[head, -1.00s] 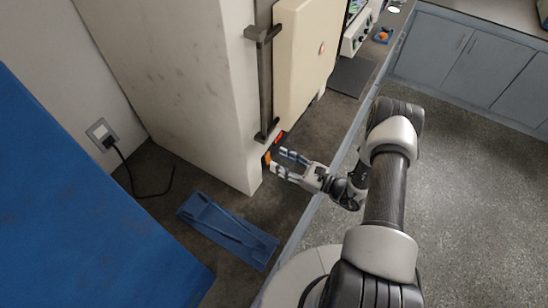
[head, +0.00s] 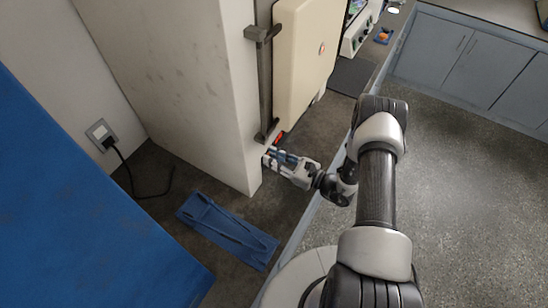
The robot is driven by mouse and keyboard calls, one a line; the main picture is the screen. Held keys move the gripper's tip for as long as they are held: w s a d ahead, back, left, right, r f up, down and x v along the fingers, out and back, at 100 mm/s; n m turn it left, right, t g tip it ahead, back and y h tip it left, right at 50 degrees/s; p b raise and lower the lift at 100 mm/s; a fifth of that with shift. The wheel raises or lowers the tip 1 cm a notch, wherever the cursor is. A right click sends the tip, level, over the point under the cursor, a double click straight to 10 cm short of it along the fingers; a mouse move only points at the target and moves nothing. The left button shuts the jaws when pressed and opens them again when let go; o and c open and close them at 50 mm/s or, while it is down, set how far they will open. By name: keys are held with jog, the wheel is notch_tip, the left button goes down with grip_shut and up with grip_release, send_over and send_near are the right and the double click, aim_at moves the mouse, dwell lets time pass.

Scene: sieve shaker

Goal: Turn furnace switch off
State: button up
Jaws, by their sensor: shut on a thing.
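The furnace (head: 232,115) is a tall off-white cabinet with a cream door and a dark vertical handle (head: 265,85). A small red part (head: 279,138) shows on its lower front, just below the handle's foot. My gripper (head: 271,158) is at the lower front corner of the furnace, just below the red part. Its fingers are closed together on what appears to be the furnace switch, where a small orange piece showed before. The fingers hide that piece, so its position cannot be told.
A blue tray-like piece (head: 228,230) lies on the dark bench left of my gripper. A black cable runs from a wall socket (head: 101,133). A large blue surface (head: 70,200) fills the lower left. A dark mat (head: 352,76) lies beyond the furnace door.

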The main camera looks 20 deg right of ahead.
grip_shut()
jog(key=f+b, duration=0.1)
jog(key=b, duration=0.2)
jog(key=shift+s+d+t+y, duration=0.1)
jog(key=shift+t+y, duration=0.3)
jog(key=b, duration=0.3)
jog(key=shift+f+t+y, duration=0.2)
jog(key=shift+t+y, duration=0.2)
jog(key=shift+s+r+t+y+b, duration=0.1)
jog(key=shift+t+y+b, duration=0.3)
jog(key=shift+b, duration=0.35)
jog(key=shift+d+r, duration=0.1)
jog(key=o, duration=0.7)
grip_release()
jog(key=shift+c, duration=0.2)
